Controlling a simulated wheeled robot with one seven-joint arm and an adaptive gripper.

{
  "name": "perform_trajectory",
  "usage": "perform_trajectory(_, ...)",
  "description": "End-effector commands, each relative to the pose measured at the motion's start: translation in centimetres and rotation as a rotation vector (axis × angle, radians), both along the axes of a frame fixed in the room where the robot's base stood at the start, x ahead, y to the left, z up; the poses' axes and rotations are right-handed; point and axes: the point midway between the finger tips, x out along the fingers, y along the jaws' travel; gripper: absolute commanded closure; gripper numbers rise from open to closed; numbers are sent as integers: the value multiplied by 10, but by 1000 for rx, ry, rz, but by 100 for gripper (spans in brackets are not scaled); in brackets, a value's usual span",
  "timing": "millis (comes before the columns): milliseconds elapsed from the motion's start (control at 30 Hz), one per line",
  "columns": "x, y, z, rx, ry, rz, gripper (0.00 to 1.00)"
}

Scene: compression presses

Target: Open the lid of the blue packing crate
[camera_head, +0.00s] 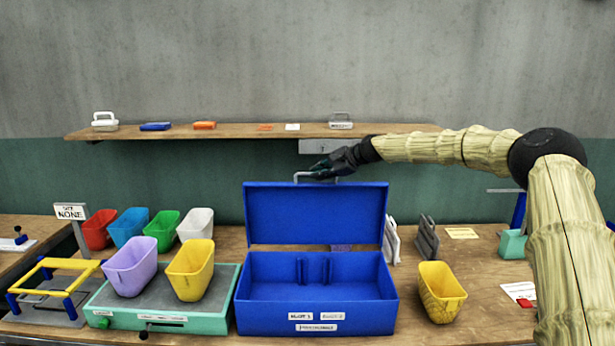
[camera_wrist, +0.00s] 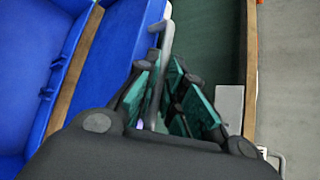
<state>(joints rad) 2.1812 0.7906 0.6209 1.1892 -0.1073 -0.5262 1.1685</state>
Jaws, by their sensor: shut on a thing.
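The blue packing crate (camera_head: 316,325) stands on the workbench with its lid (camera_head: 316,213) raised upright at the back. Its inside is in view, with two small blue uprights on the back wall. A grey bar handle (camera_head: 300,176) sits at the lid's top edge. My gripper (camera_head: 322,170) is at that edge, shut on the handle. In the wrist view the grey handle (camera_wrist: 166,45) runs between my green-padded fingers (camera_wrist: 168,80), beside the blue lid (camera_wrist: 115,60). The crate's inside (camera_wrist: 30,70) shows at the left there.
A wooden shelf (camera_head: 250,131) with small items runs along the wall just behind my gripper. Several coloured bins, including a purple one (camera_head: 131,268), stand left of the crate. A yellow bin (camera_head: 440,292) and grey plates (camera_head: 427,239) stand to its right.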

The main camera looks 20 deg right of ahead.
Motion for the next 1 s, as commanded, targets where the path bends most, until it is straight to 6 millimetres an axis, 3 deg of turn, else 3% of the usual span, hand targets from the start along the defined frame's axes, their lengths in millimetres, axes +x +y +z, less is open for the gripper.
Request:
perform_trajectory(133, 1, -12, 1, -2, -2, -9, 100)
perform_trajectory(500, 0, -14, 1, -1, -2, -12, 100)
perform_trajectory(533, 0, -14, 1, -1, -2, -12, 84)
perform_trajectory(633, 1, -14, 1, -2, -2, -11, 68)
perform_trajectory(1000, 0, -13, 1, -1, 0, -9, 68)
